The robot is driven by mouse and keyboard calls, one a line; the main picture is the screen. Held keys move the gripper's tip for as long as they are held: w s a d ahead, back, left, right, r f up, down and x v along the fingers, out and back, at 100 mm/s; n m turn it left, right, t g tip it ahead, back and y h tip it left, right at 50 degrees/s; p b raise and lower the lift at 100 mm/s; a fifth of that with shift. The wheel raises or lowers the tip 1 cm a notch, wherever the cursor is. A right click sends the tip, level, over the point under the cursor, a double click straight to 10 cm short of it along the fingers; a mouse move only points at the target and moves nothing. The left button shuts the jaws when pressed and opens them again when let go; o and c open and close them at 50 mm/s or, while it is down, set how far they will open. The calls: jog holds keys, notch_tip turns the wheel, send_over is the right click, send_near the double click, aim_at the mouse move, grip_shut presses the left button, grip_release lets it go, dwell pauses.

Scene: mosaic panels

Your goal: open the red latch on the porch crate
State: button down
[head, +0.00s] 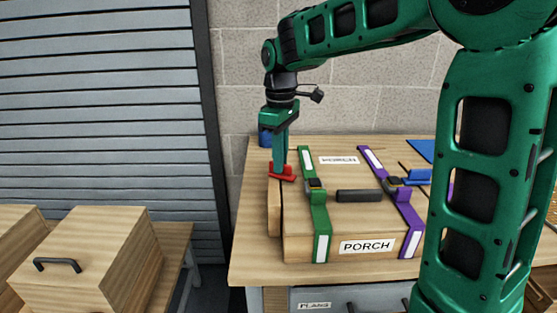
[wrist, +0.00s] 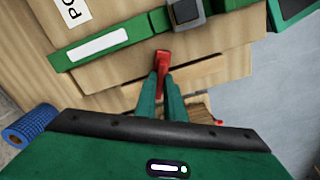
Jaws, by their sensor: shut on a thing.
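The porch crate (head: 300,247) is a wooden box on the workbench, with PORCH labels on its front and lid. A green strap (head: 320,220) and a purple strap (head: 405,212) with dark buckles run over it. The red latch (head: 283,172) is at the crate's left end. My gripper (head: 281,168) points down at it. In the wrist view, my gripper's green fingers (wrist: 165,92) are shut on the upper red latch (wrist: 163,62), beside the green strap (wrist: 105,47). The part between the fingertips is partly hidden.
A blue roll (wrist: 30,125) lies near the crate on the bench (head: 257,262). A blue object (head: 415,177) is to the right of the purple strap. A wooden box with a dark handle (head: 90,255) stands at lower left. A shutter (head: 100,100) is behind.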

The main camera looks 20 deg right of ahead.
jog(key=m, duration=0.5)
jog(key=shift+a+r+m, duration=0.1)
jog(key=shift+a+m, duration=0.2)
jog(key=shift+a, duration=0.05)
jog(key=m, duration=0.4)
jog(key=shift+a+m, duration=0.3)
jog(key=shift+a, duration=0.1)
jog(key=shift+s, duration=0.1)
jog(key=c, duration=1.8)
grip_release()
jog(key=shift+c, duration=0.2)
